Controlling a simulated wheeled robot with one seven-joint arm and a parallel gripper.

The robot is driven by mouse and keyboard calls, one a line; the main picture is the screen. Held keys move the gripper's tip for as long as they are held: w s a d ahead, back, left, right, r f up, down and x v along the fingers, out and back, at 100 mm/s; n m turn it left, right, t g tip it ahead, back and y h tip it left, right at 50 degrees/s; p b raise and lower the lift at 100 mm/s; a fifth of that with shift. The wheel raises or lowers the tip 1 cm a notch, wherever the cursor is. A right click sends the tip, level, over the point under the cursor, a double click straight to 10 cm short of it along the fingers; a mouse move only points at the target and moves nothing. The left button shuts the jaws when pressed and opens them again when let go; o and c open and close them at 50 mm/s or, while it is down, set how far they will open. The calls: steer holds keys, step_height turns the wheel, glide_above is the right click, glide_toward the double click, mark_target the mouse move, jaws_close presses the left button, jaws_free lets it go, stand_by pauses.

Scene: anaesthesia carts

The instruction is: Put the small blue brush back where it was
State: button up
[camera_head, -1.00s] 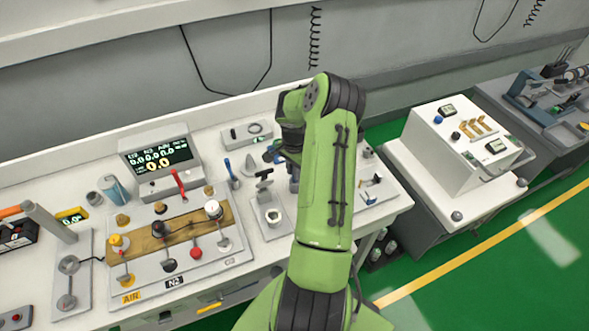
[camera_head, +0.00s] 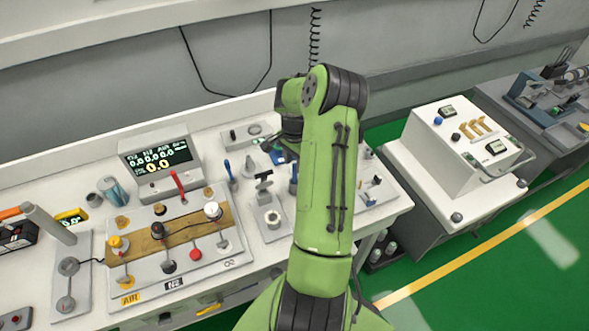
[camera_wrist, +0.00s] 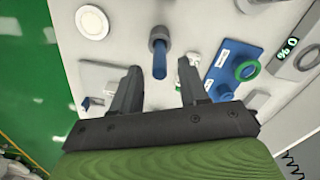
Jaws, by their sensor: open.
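A short blue handle (camera_wrist: 159,65) rises from a round grey holder (camera_wrist: 158,38) in the wrist view; it looks like the small blue brush, but no bristles show. My gripper (camera_wrist: 158,78) is open, with its two dark fingers apart and nothing held between them. The blue handle lies ahead of the gap between the fingertips; I cannot tell how far below. In the head view a blue upright handle (camera_head: 293,180) shows just left of my arm, probably the same one. My gripper is hidden behind my arm there.
A blue plate with a green ring (camera_wrist: 236,62) lies right of the handle in the wrist view. Another blue-handled tool (camera_head: 230,170) stands to the left in the head view. The valve panel (camera_head: 205,262) fills the bench's left; a white cart (camera_head: 425,165) stands right.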

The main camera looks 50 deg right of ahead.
step_height(320, 180, up, 8)
steer(key=shift+f, duration=0.1)
steer(key=w+a+r+n+t+h, duration=0.25)
steer(key=a+r+n, duration=0.65)
steer(key=a+r, duration=0.7)
steer(key=s+a+r+n+t+y, duration=0.1)
steer(key=s+a+n+t+y, duration=0.1)
steer(key=s+a+n, duration=0.8)
steer(key=s+a+t, duration=0.1)
steer(key=s+a, duration=0.4)
steer(key=a, duration=0.3)
steer(key=shift+a+n, duration=0.3)
steer(key=shift+a, duration=0.1)
steer(key=shift+w+y, duration=0.1)
steer(key=shift+y, duration=0.15)
